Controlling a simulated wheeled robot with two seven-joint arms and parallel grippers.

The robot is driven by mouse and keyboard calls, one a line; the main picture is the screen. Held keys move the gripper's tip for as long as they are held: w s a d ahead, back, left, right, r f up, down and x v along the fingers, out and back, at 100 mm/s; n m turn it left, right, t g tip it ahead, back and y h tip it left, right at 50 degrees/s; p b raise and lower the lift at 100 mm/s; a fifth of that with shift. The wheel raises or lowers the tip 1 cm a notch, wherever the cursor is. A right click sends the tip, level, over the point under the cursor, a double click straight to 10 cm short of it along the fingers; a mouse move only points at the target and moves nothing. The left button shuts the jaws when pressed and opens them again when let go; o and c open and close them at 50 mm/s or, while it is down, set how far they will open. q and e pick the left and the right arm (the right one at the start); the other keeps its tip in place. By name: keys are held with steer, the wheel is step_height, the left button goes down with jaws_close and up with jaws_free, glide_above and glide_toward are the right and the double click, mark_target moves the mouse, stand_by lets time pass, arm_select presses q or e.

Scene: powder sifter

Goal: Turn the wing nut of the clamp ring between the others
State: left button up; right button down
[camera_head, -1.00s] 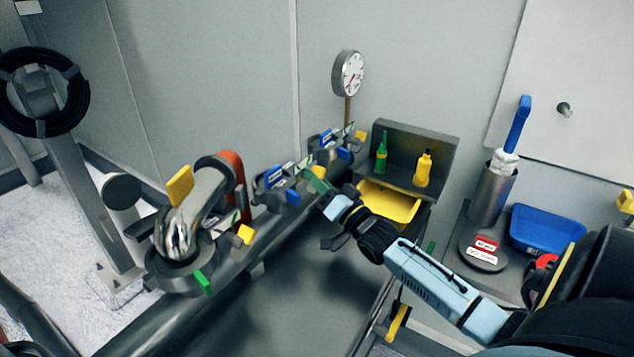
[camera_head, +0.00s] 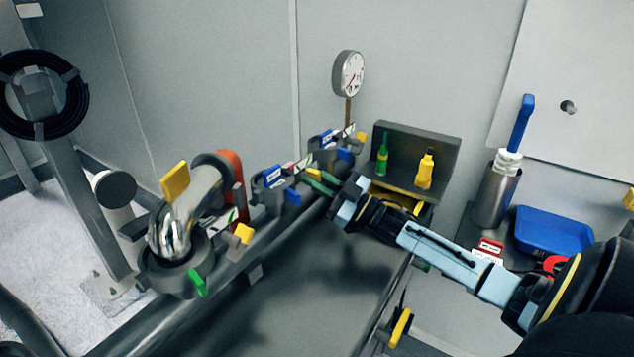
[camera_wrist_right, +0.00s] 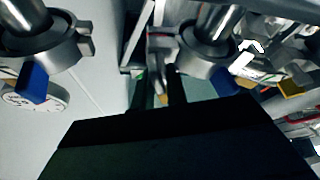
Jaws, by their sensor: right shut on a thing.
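The middle clamp ring (camera_head: 268,196) sits on the dark pipe between a nearer clamp ring (camera_head: 180,272) with yellow and green tabs and a farther one (camera_head: 328,152). A blue tab (camera_head: 293,198) sticks out from the middle ring. My right gripper (camera_head: 314,178) reaches in from the right, its greenish fingers beside the middle ring. In the right wrist view its fingers (camera_wrist_right: 165,88) are shut on a small part by a ring's grey ears (camera_wrist_right: 160,44). This looks like the wing nut, mostly hidden by the fingers. My left gripper does not show.
A round gauge (camera_head: 348,73) stands on a post.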

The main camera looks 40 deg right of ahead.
steer(key=n+g+y, duration=0.1)
steer(key=n, duration=0.2)
steer(key=shift+y, duration=0.3)
steer(key=shift+n+g, duration=0.4)
steer(key=shift+n, duration=0.7)
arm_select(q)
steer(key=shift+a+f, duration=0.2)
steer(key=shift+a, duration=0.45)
arm_select(e)
steer(key=shift+n+y, duration=0.3)
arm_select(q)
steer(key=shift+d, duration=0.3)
arm_select(e)
steer(key=c, duration=1.5)
jaws_free()
steer(key=shift+c, duration=0.2)
